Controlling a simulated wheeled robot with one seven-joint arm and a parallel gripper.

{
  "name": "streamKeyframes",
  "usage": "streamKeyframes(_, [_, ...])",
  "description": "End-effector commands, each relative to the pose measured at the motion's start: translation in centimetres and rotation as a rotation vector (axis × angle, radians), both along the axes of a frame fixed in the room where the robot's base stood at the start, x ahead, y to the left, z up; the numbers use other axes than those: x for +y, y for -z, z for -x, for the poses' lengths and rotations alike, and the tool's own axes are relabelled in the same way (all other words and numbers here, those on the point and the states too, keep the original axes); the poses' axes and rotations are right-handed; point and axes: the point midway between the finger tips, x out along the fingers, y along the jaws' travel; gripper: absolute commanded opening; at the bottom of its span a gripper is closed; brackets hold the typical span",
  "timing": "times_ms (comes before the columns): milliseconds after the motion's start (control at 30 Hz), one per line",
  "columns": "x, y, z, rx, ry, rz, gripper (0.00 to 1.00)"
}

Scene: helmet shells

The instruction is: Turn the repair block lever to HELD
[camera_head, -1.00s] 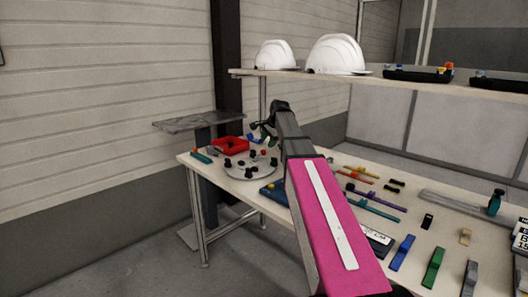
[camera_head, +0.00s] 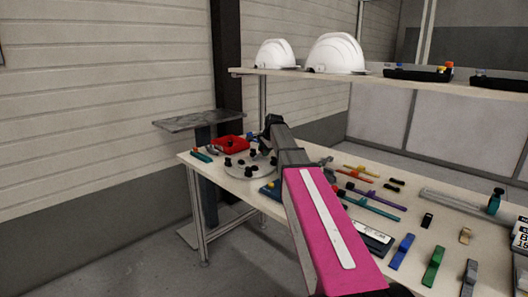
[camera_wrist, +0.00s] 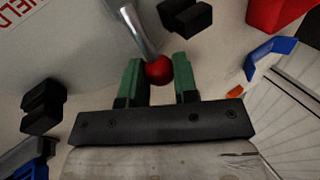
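In the wrist view a metal lever rod (camera_wrist: 137,28) comes down from the top edge and ends in a red ball knob (camera_wrist: 159,70). My gripper (camera_wrist: 160,63) has its two green fingers on either side of the knob. Little or no gap shows there, and whether the fingers press on it is unclear. Red letters reading "ELD" (camera_wrist: 18,8) show on a pale surface (camera_wrist: 75,40) at the upper left, cut by the frame edge. In the head view my arm hides the lever and most of my gripper.
A round pale board (camera_head: 240,172) with black blocks lies at the table's left end, near a red tray (camera_head: 231,144). Black blocks (camera_wrist: 186,17) flank the lever in the wrist view. Coloured tools (camera_head: 374,206) cover the table's right. A shelf (camera_head: 300,74) with white helmets stands behind.

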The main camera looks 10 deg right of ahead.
Motion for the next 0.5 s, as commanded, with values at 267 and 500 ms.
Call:
streamKeyframes(267, [-0.01,0.00,0.07,0.001,0.005,0.000,0.00])
streamKeyframes(500, [-0.18,0.00,0.55,0.001,0.072,0.000,0.00])
